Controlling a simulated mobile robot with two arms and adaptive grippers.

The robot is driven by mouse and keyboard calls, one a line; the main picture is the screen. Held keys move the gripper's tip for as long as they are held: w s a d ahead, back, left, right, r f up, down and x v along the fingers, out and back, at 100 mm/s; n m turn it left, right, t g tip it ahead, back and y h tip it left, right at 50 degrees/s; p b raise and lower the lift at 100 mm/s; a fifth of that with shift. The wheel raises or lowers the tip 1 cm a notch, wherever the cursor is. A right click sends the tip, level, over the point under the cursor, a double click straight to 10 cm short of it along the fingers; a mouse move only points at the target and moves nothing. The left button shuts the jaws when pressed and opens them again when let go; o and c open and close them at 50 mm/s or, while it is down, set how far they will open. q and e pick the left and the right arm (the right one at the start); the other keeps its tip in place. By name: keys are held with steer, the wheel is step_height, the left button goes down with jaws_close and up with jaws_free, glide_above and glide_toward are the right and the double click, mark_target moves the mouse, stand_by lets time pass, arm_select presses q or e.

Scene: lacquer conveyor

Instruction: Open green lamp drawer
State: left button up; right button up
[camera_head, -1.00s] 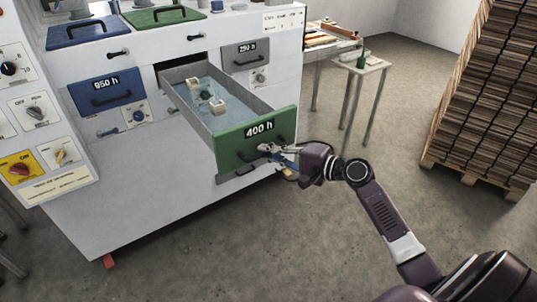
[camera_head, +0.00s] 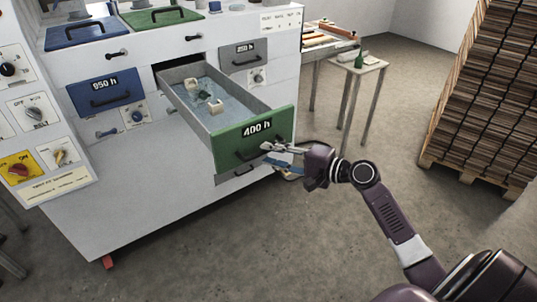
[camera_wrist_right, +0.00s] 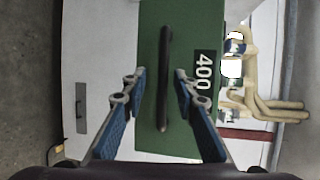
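The green-fronted drawer (camera_head: 230,140) marked "400 h" is pulled well out of the white cabinet. Its grey tray holds small pale pieces (camera_head: 216,106) on a light blue bottom. My right gripper (camera_head: 268,149) is in front of the green front, near its dark bar handle. In the right wrist view, the two blue-padded fingers (camera_wrist_right: 158,88) are spread, with the black handle (camera_wrist_right: 165,78) in line between them and a gap on both sides. They do not touch the handle's sides. Whether the tips reach past the handle is hard to tell. My left gripper is not in view.
The white cabinet (camera_head: 150,190) also has a closed blue drawer (camera_head: 104,92) marked "950 h" and a closed grey drawer (camera_head: 238,57). A small table (camera_head: 358,66) with a green bottle stands behind at the right. A stacked wooden pallet (camera_head: 485,90) stands at the far right. Floor between is clear.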

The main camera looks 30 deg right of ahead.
steer(key=v, duration=1.1)
steer(key=shift+s, duration=0.15)
steer(key=shift+f, duration=0.2)
steer(key=s+d+f+g+h, duration=0.1)
steer(key=d+f+h, duration=0.1)
steer(key=f, duration=0.9)
steer(key=d+f+g+h, duration=0.1)
steer(key=d+f+h, duration=0.1)
steer(key=f, duration=0.8)
steer(key=s+a+f+g+h, duration=0.15)
steer(key=s+f, duration=0.25)
steer(key=f, duration=0.5)
steer(key=s+f+g, duration=0.3)
steer(key=s+f, duration=0.1)
steer(key=f, duration=0.5)
steer(key=s+a+f+n+g, duration=0.2)
steer(key=s+a+f+n, duration=0.3)
steer(key=s+f, duration=0.3)
steer(key=s+a+f+n+g+h+b, duration=0.1)
steer(key=s+a+f+n+g, duration=0.1)
steer(key=s+a+f+n, duration=0.3)
steer(key=s+a+f+n+g, duration=0.2)
steer(key=s+a+f+n, duration=0.4)
steer(key=s+f, duration=0.6)
steer(key=s+a, duration=0.1)
steer(key=s, duration=0.6)
steer(key=shift+s+a+f+h, duration=0.25)
steer(key=shift+a+f+h, duration=0.1)
